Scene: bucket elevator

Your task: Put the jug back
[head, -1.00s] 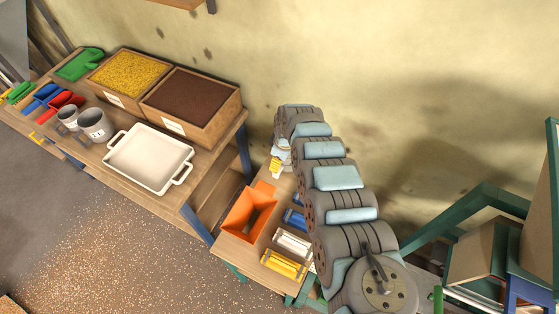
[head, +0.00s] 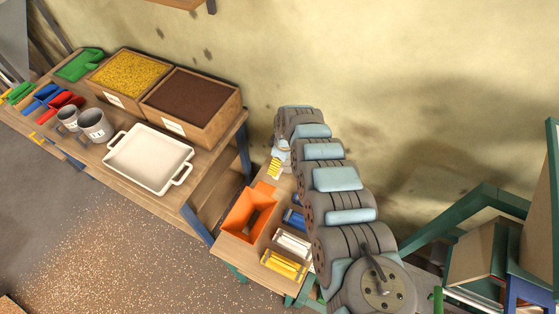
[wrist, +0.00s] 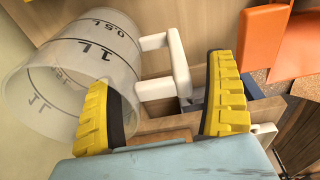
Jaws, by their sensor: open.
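The clear jug (wrist: 75,75) with dark litre marks and a white handle (wrist: 170,62) fills the left of the wrist view, lying tilted in the picture. My gripper (wrist: 157,75) is open, its yellow ribbed fingers apart, with the white handle between and beyond them. The left finger overlaps the jug's wall; I cannot tell whether it touches. In the head view my gripper (head: 275,167) is small, by the wall at the back of the low bench, and my arm hides most of what is there.
An orange hopper (head: 250,212) stands on the low bench (head: 228,246), beside white (head: 293,242) and yellow (head: 284,265) pieces. The left table holds a cream tray (head: 150,158), two grey mugs (head: 95,125), and boxes of yellow grain (head: 130,78) and brown material (head: 190,103). Green framing stands right.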

